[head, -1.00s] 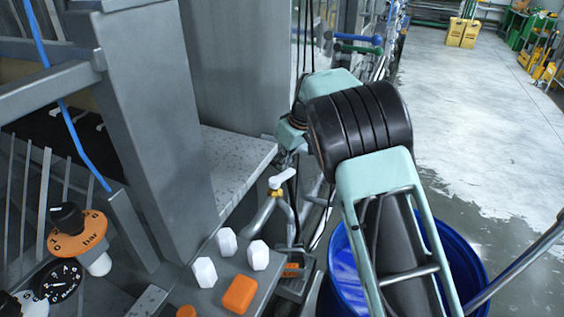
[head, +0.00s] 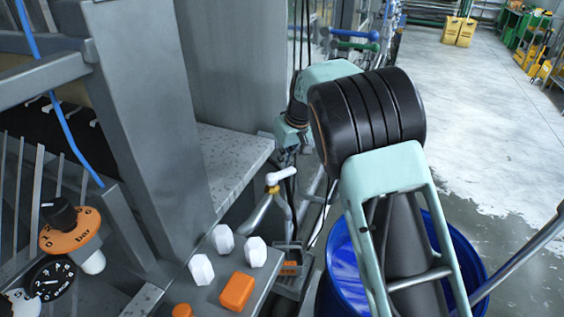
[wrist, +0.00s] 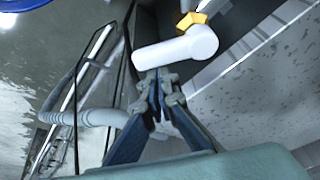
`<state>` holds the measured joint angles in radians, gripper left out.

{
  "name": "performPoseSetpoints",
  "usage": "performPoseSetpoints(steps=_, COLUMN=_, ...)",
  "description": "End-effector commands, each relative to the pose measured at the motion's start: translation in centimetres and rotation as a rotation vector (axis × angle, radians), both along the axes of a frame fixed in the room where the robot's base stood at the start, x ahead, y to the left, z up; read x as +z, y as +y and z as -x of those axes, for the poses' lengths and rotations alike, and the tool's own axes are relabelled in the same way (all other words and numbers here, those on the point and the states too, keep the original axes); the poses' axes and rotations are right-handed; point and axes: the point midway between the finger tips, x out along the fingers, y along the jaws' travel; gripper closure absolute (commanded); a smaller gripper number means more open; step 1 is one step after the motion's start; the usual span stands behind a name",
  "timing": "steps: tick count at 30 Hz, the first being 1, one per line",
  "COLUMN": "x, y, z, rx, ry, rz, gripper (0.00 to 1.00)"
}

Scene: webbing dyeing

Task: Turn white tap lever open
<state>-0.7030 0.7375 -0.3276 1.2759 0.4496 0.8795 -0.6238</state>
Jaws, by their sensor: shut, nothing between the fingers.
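The white tap lever (head: 281,175) sits on a yellow collar atop a pale pipe, right of the grey ledge. In the head view my gripper is small and dark, just above the lever, and partly hidden by my arm.
A blue barrel (head: 345,268) stands below my arm. White knobs (head: 222,238) and an orange button (head: 237,291) sit on the panel in front of the tap. A grey speckled ledge (head: 232,160) and post are close on the left. Open floor lies at right.

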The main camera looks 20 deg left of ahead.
Motion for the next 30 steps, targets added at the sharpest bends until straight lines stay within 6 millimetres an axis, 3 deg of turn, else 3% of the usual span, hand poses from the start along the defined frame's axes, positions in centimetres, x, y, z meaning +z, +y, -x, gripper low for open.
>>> performPoseSetpoints(steps=14, x=-0.2, y=-2.2, z=1.5, rx=-0.436, ry=0.001, rz=0.003, gripper=1.0)
performPoseSetpoints(steps=30, x=-0.2, y=-3.4, z=3.0, rx=-0.43, ry=0.004, rz=0.002, gripper=1.0)
